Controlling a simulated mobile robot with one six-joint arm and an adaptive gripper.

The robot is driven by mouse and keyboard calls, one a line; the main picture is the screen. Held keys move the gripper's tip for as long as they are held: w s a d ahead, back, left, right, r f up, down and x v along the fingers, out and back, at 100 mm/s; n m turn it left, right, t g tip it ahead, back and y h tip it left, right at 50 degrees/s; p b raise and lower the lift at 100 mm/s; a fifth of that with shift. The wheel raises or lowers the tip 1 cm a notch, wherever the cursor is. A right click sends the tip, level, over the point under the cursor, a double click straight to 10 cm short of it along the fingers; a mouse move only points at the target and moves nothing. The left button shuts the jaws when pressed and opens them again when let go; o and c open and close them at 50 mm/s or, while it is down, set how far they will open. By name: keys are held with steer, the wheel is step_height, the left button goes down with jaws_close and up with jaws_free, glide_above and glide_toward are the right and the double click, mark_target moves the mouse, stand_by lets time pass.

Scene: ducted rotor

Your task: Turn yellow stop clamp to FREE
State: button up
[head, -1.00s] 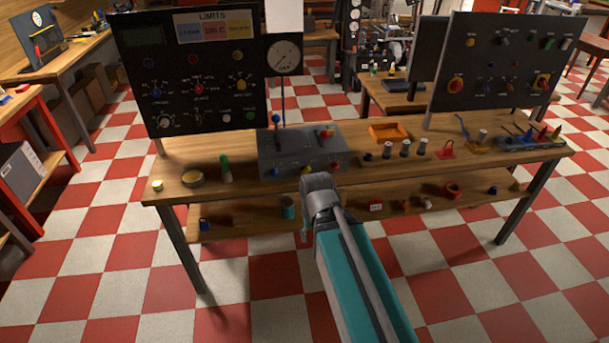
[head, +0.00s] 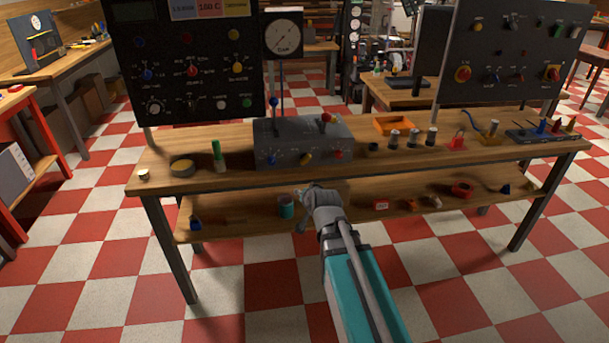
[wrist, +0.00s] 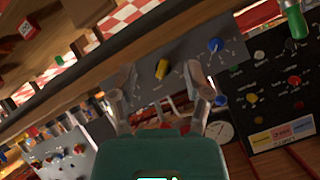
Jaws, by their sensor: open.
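The yellow stop clamp (head: 306,158) is a small knob in the middle of the sloped front of a grey box on the bench. A blue knob (head: 271,160) is left of it and a red knob (head: 338,154) right of it. In the wrist view, which is upside down, the yellow clamp (wrist: 162,69) shows between my fingers, its pointer tilted. My gripper (wrist: 162,88) is open and empty, apart from the clamp. In the head view my gripper (head: 302,196) is in front of the bench edge, its fingers small and partly hidden. The clamp's markings are too small to read.
The grey box (head: 290,135) carries upright levers and a gauge (head: 284,37) stands behind. A green cylinder (head: 217,152) and yellow disc (head: 181,168) stand left. A lower shelf (head: 240,232) holds small items.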

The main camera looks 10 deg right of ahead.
steer(key=shift+w+d+f+m+t+h+b, duration=0.1)
steer(key=shift+w+d+m+t+h+b, duration=0.2)
steer(key=shift+w+d+m+t+b, duration=0.7)
steer(key=shift+w+d+r+m+t+h+b, duration=0.1)
steer(key=shift+w+d+m+t+h+b, duration=0.3)
steer(key=shift+t+b, duration=1.1)
steer(key=shift+w+d+f+m+t+h+b, duration=0.15)
steer(key=shift+w+d+m+t+b, duration=0.5)
steer(key=shift+b, duration=1.1)
steer(key=shift+w+a, duration=0.25)
